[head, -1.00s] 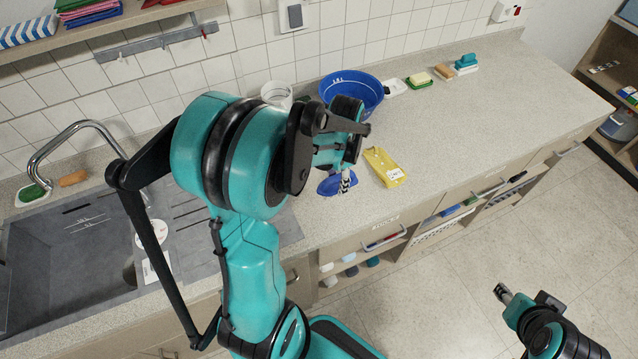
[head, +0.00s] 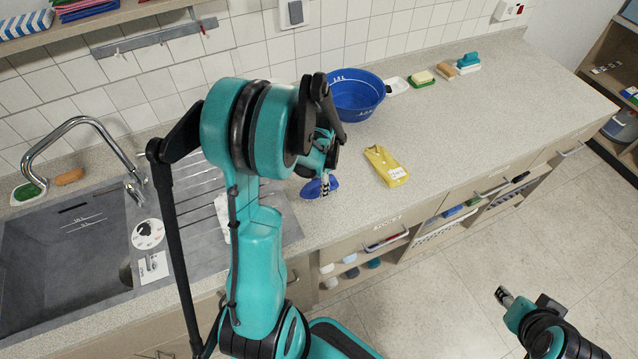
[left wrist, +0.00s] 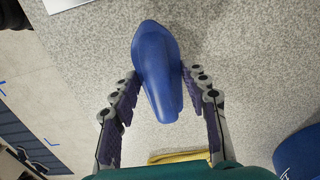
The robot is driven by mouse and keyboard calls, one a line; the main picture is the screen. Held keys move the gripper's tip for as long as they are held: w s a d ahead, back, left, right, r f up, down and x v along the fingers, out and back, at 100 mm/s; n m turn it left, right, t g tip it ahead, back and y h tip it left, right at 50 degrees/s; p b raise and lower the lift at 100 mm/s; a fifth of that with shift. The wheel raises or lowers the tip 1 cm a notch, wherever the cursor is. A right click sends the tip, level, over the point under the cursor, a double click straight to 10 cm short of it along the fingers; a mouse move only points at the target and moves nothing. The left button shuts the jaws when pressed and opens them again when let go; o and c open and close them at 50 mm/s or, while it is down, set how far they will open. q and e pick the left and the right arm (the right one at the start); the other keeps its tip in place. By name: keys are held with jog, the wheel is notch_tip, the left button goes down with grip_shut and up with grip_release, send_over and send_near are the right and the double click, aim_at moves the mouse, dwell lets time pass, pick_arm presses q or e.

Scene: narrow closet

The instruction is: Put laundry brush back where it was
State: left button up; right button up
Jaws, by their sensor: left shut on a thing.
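The blue laundry brush (head: 313,189), a smooth, pointed oval body, is over the front part of the counter, right of the sink. In the left wrist view the brush (left wrist: 158,70) sits between the two fingers of my left gripper (left wrist: 160,95). My left gripper (head: 325,182) is shut on it. I see the brush from above; its underside is hidden, and I cannot tell whether it touches the counter. My right gripper (head: 504,296) is over the floor at the lower right, away from the counter; its jaw opening is unclear.
A yellow packet (head: 386,167) lies right of the brush. A blue basin (head: 358,98) stands behind. A white dish (head: 397,85), a green-and-yellow sponge (head: 422,79), a tan block (head: 444,71) and a teal brush (head: 467,62) line the wall. The sink (head: 65,255) is left. The right counter is clear.

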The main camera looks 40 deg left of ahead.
pick_arm(q)
jog(key=shift+f, duration=0.2)
jog(key=o, duration=1.1)
jog(key=shift+r, duration=0.1)
jog(key=shift+r, duration=0.25)
notch_tip(320, 180, up, 12)
jog(key=f+p, duration=0.1)
jog(key=p, duration=0.2)
jog(key=s+d+r+n+t, duration=0.1)
jog(key=s+d+r+t, duration=0.1)
jog(key=d, duration=0.4)
jog(key=s+d+r+n+t, duration=0.2)
jog(key=s+d+r+t, duration=0.1)
jog(key=d, duration=0.3)
jog(key=s+d+r+n+t, duration=0.2)
jog(key=d+r, duration=0.1)
jog(key=d, duration=0.3)
jog(key=shift+s+d+r, duration=0.1)
jog(key=shift+s+r, duration=0.1)
jog(key=shift+s, duration=0.1)
